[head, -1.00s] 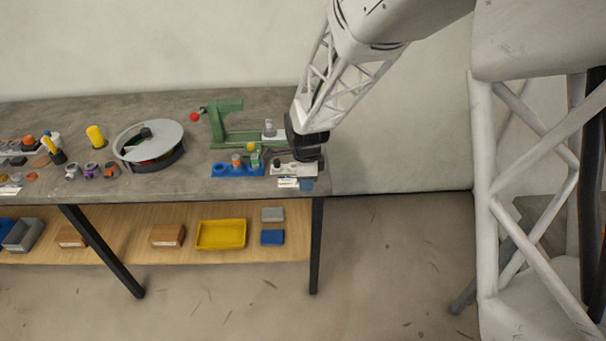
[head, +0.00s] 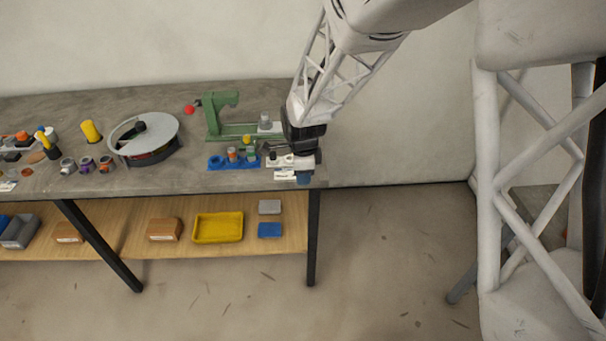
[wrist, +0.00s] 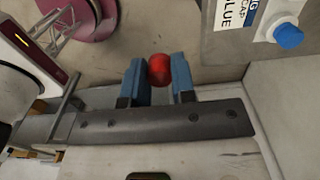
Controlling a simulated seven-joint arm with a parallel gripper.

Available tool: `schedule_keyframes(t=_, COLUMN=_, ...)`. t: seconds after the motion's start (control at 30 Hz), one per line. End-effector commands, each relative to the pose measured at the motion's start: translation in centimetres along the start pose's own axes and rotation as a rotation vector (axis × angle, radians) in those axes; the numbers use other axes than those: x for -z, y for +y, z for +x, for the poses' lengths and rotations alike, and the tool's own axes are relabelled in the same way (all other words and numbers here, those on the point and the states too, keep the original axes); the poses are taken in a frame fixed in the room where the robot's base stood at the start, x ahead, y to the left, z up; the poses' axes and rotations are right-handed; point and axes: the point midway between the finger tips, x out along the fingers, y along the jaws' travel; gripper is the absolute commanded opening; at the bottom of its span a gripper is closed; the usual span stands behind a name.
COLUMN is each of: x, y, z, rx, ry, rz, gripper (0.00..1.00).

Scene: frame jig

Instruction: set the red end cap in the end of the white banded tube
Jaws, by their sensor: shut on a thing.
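In the wrist view the red end cap (wrist: 159,70) sits between the two blue fingers of my gripper (wrist: 158,64), which are shut on it. In the head view my gripper (head: 304,142) is over the right end of the workbench; its fingers and the cap are hidden or too small to make out there. I cannot pick out the white banded tube for certain in either view.
A green fixture (head: 212,118) stands left of my gripper, with a blue holder (head: 217,163) before it. A grey round turntable (head: 160,127) lies further left.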

Motion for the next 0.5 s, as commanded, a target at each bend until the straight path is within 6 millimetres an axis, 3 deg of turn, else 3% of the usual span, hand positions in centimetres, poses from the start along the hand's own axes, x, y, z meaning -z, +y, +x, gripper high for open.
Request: schedule_keyframes(t=0.5, x=0.0, y=0.0, z=-1.8, rx=0.001, ry=0.000, rz=0.000, gripper=0.03)
